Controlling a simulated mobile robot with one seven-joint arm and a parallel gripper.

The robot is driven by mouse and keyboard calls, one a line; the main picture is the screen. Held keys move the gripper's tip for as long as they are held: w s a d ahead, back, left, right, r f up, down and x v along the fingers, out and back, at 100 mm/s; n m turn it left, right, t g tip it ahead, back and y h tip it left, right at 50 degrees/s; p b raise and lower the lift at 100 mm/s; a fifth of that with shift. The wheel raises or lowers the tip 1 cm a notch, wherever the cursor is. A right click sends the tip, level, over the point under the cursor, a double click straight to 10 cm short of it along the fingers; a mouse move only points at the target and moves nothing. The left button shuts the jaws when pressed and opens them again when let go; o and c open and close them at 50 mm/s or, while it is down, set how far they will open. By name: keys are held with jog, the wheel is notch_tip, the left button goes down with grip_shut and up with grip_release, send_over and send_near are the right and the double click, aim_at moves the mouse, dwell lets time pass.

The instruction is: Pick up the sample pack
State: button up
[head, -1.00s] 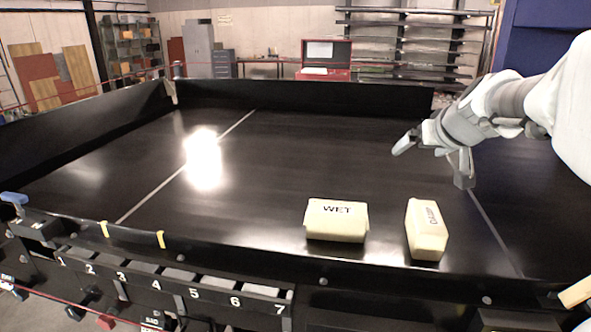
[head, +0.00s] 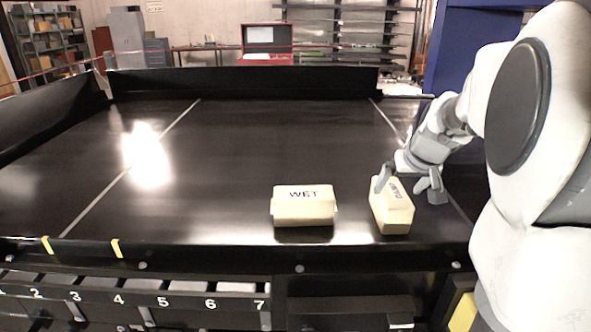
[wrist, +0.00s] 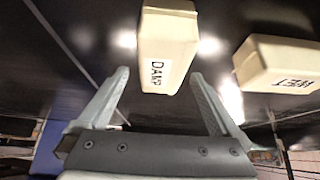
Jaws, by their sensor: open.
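A cream pack marked DAMP (head: 391,212) lies on the black belt near its front edge, right of centre. A similar cream pack marked WET (head: 304,206) lies to its left. My gripper (head: 406,180) is open, at the far end of the DAMP pack, and seems to hold nothing. In the wrist view, the DAMP pack (wrist: 167,45) shows between and beyond the two fingertips (wrist: 160,75). The WET pack (wrist: 280,64) is outside the fingers, to the right. I cannot tell whether a finger touches the DAMP pack.
The black conveyor belt (head: 240,150) is clear at the left and back. A low black wall (head: 240,81) runs along its far side. Numbered slots (head: 140,301) line the front. A red box (head: 267,40) stands in the background.

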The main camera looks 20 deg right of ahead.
jog(key=b+x, duration=0.1)
jog(key=x, duration=0.7)
jog(key=shift+w+a+r, duration=0.1)
jog(key=shift+w+a, duration=0.1)
grip_shut()
